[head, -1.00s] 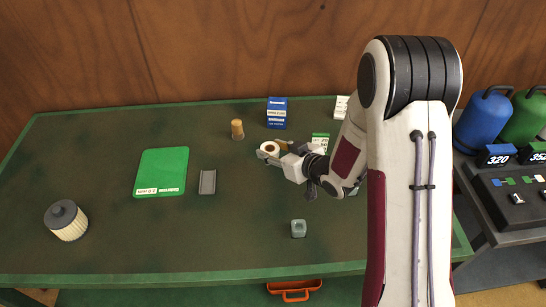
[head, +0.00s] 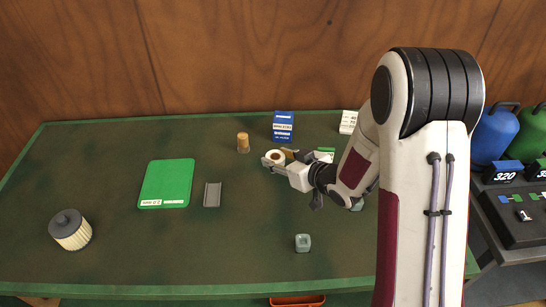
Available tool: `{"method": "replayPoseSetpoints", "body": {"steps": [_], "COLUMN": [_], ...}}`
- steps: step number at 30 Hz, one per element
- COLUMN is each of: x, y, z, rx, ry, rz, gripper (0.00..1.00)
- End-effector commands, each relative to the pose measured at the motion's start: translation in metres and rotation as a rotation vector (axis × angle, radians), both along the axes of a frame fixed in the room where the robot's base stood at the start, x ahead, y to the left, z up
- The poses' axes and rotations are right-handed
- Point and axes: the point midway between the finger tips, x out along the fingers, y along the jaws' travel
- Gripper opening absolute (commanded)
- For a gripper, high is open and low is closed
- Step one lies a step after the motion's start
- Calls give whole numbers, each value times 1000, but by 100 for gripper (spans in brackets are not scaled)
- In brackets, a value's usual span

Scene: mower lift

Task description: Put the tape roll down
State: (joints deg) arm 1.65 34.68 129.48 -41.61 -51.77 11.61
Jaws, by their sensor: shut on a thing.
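The tape roll (head: 275,156) is a small white ring with a brown core, in the middle of the table towards the back. My gripper (head: 274,159) is shut on it, reaching in from the right with its fingers pointing left. I cannot tell whether the roll touches the table or hangs just above it. My gripper and wrist hide part of the things behind them. The green table (head: 120,255) lies under all of this.
A cork-coloured cylinder (head: 243,142) stands close left of the roll, and a blue box (head: 283,126) behind it. A green mat (head: 166,183), a grey tray (head: 212,195) and a ribbed filter (head: 71,230) lie left. A small grey-green block (head: 303,242) sits in front.

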Motion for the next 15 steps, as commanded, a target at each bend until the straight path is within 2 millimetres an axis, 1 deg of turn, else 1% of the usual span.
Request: {"method": "replayPoseSetpoints", "body": {"steps": [4, 8, 11, 15], "x": [-1, -6, -5, 6], "y": [6, 17, 33, 59], "z": [-1, -8, -14, -18], "rx": [0, 0, -1, 0], "ry": [0, 1, 0, -3], "rz": [9, 30, 56, 104], "gripper": [16, 16, 16, 16]}}
